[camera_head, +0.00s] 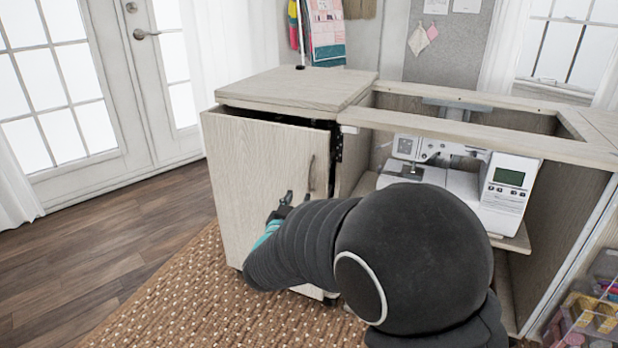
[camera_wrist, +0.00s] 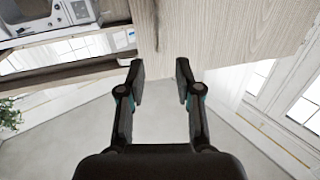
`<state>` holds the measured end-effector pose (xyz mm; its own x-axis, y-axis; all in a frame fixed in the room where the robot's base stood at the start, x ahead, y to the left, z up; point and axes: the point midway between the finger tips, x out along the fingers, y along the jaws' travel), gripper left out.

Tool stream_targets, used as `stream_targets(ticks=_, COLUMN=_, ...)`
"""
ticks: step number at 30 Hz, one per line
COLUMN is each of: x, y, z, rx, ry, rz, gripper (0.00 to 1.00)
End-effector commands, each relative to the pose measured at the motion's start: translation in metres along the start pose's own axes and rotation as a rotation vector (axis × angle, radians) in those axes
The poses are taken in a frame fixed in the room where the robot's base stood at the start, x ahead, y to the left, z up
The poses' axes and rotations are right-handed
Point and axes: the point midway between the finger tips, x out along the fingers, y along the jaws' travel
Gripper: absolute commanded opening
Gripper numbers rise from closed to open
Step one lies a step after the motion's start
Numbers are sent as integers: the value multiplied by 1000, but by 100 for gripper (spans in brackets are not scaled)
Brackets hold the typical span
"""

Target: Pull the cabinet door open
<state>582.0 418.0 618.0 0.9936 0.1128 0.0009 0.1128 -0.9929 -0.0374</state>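The cabinet door (camera_head: 250,175) is pale wood and stands slightly ajar, with a dark gap along its top and right edges. Its slim vertical handle (camera_head: 311,173) is near the right edge of the door. My gripper (camera_head: 285,203) is in front of the door, below and left of the handle in the head view. In the wrist view my gripper (camera_wrist: 160,70) is open, with its two fingers apart and nothing held between them. The door's wood face (camera_wrist: 230,30) fills the upper right there. My arm hides the lower right of the door.
A sewing machine (camera_head: 455,175) sits in the open bay right of the door. A dotted brown rug (camera_head: 165,300) lies below, with clear wood floor (camera_head: 110,235) at left. Clear bins (camera_head: 590,310) stand at lower right.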

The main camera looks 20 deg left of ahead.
Motion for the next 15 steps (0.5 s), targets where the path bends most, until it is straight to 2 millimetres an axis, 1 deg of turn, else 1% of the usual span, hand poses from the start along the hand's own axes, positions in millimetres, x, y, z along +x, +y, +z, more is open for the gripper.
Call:
stream_targets(ticks=1, x=9, y=2, z=0, rx=1, ry=1, rz=4, gripper=34)
stream_targets(ticks=9, x=59, y=2, z=0, rx=2, ry=0, rz=2, gripper=34)
stream_targets(ticks=15, x=94, y=1, z=0, rx=1, ry=-1, rz=1, gripper=34)
